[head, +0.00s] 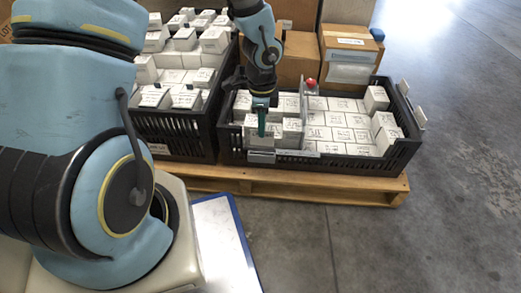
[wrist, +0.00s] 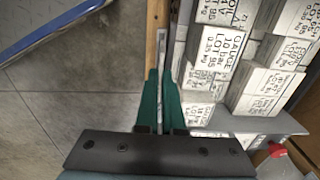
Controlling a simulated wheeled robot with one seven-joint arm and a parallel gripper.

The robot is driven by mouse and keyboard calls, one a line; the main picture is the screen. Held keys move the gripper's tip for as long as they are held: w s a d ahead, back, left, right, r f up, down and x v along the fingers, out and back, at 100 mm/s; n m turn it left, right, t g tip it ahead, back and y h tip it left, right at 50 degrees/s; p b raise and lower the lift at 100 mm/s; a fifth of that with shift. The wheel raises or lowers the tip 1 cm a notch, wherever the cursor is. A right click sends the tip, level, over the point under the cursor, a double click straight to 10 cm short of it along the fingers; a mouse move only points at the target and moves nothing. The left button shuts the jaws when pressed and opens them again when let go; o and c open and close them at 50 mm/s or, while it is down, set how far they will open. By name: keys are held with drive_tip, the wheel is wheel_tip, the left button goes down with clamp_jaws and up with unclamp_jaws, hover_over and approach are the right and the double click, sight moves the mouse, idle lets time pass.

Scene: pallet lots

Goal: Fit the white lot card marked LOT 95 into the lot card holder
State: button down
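My gripper (head: 261,130) points down at the front wall of the right-hand black crate. In the wrist view its green fingers (wrist: 160,100) are closed on either side of a thin pale card (wrist: 160,78), seen edge-on. Its lettering is not visible, so I cannot read LOT 95 on it. A grey holder (head: 261,156) is on the crate's front, directly below the fingers. The card's lower part is at or close to the holder; I cannot tell how deep it sits.
Cardboard boxes (head: 350,50) stand behind. A blue-edged board (head: 222,245) lies in front; floor at right is clear.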

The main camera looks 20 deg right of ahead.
sight(262, 144)
wheel_tip(262, 144, down, 7)
drive_tip(key=b, duration=0.3)
drive_tip(key=shift+r, duration=0.2)
drive_tip(key=shift+f, duration=0.15)
drive_tip(key=c, duration=1)
unclamp_jaws()
drive_tip(key=shift+c, duration=0.2)
